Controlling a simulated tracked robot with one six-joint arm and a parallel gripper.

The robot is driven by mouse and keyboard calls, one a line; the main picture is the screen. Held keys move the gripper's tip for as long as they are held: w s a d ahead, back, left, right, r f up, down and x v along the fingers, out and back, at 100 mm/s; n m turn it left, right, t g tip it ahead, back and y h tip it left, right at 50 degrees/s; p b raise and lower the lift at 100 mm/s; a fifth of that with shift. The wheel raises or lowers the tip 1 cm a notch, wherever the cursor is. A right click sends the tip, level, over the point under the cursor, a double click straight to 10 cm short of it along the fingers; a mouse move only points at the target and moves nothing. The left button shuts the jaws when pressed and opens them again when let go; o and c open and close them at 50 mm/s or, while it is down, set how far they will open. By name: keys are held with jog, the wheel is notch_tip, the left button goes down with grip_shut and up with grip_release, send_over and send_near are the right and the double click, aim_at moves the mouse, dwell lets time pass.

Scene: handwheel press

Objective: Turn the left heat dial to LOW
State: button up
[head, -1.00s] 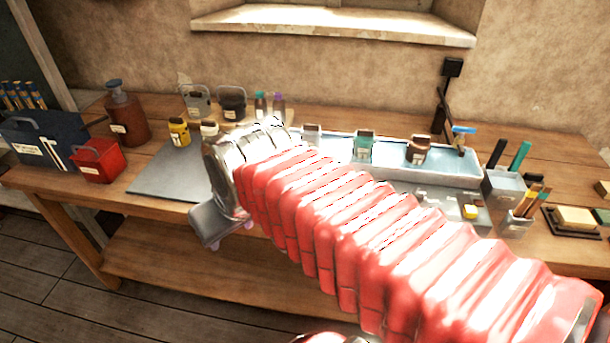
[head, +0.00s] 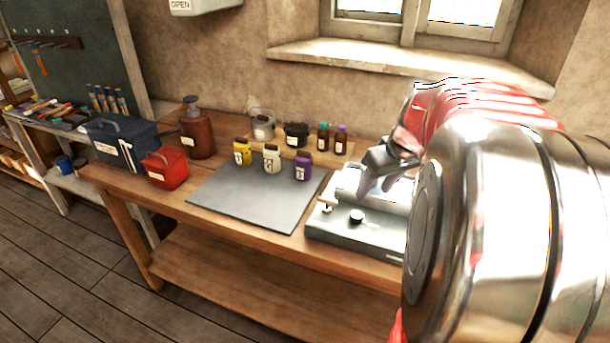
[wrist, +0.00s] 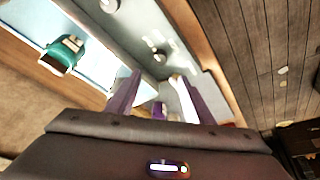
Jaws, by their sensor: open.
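A second round knob (wrist: 109,5) sits at the top edge of the wrist view. My gripper (head: 377,184) hangs above the unit, apart from the dial. Its two purple fingers (wrist: 160,78) are spread with nothing between them.
A teal-capped jar (wrist: 62,55) stands in the pale bath behind the panel. Left of the unit, a grey mat (head: 250,205) holds a yellow jar (head: 242,153), a white jar (head: 271,160) and a purple jar (head: 303,168) at its back. My arm hides the bench's right side.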

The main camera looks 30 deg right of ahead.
aim_at(358, 214)
jog(key=shift+f, duration=0.1)
dwell(0.3)
jog(key=x, duration=1.3)
jog(key=shift+w+f, duration=0.1)
jog(key=shift+f, duration=0.25)
jog(key=c, duration=1)
jog(key=shift+d, duration=0.25)
jog(key=shift+c, duration=0.2)
jog(key=shift+a, duration=0.1)
